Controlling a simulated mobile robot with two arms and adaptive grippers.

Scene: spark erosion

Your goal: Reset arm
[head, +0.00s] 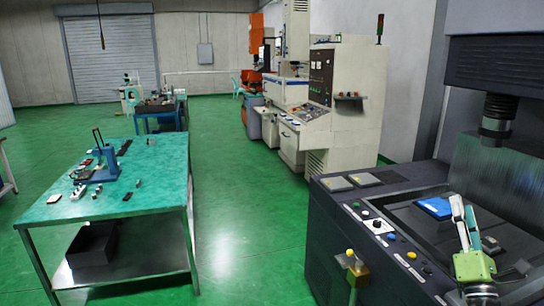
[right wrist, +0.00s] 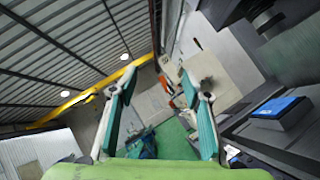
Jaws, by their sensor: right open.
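My right gripper (head: 464,207) is at the lower right of the head view, with its fingers pointing up above the dark machine (head: 325,215). In the right wrist view my right gripper (right wrist: 158,85) has its two teal-padded fingers apart, with nothing between them. My left gripper is in neither view.
A blue block (head: 435,207) lies in the dark machine's work area, left of my right gripper. A button panel (head: 377,226) runs along the machine's front edge. A green-topped table (head: 150,170) with small tools stands at the left. Green floor between is clear.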

